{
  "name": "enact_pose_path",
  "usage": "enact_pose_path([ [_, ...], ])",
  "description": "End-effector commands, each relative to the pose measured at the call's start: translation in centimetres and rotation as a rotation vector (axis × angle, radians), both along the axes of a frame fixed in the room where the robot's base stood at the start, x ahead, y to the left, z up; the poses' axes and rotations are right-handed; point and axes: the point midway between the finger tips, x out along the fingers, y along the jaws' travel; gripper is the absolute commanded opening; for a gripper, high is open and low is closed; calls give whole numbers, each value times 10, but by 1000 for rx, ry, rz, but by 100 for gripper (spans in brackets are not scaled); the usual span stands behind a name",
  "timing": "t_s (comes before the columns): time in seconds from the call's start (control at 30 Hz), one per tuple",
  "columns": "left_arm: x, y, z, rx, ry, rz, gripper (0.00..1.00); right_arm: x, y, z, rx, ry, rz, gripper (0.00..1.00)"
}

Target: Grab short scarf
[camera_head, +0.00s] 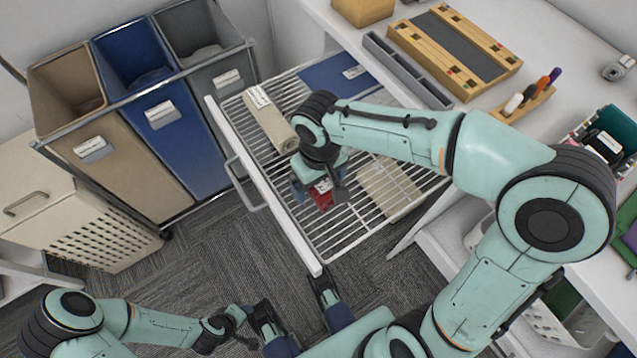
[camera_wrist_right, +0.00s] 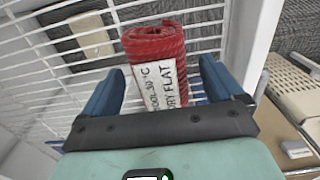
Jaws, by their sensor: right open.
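The short scarf (camera_head: 321,199) is a red knitted roll with a white care label. It lies on the wire drawer (camera_head: 345,235), partly hidden under my right gripper (camera_head: 320,190). In the right wrist view the scarf (camera_wrist_right: 155,45) sits ahead of and between the blue fingers of the open right gripper (camera_wrist_right: 160,88), with its label facing the camera. I see gaps between the roll and both fingers. My left gripper (camera_head: 295,300) is at the bottom middle of the head view, outside the drawer; its blue fingers look spread and empty.
The drawer also holds a beige roll (camera_head: 268,120), a beige folded cloth (camera_head: 390,188) and a blue flat item (camera_head: 335,75). Its white front edge (camera_head: 262,190) stands at the left. Tall fabric bins (camera_head: 170,130) are farther left. A white desk (camera_head: 555,50) is at the right.

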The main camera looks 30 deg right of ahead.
Motion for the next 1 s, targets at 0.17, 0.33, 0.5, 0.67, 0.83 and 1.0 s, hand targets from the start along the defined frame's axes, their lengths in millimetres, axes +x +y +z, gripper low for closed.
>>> enact_pose_path([
  [0.17, 2, 1, 0, 2, -5, 2, 43, 0, 0, -2, 0, -1, 0, 94],
  [0.33, 2, 1, 0, 2, -4, 1, 43, 0, 0, -2, 0, -1, 0, 68],
  [0.5, 1, 1, 0, 2, -4, 1, 43, 0, 0, -2, 0, -2, 0, 34],
  [0.67, 1, 0, 0, 1, -4, 1, 43, 0, 0, -2, 0, -2, 0, 34],
  [0.83, -1, -1, 2, -2, 2, -2, 43, 0, 0, 4, 0, -3, 0, 34],
  [1.0, -10, -5, 11, -13, 25, -11, 43, 1, 0, 25, 0, -6, -1, 34],
])
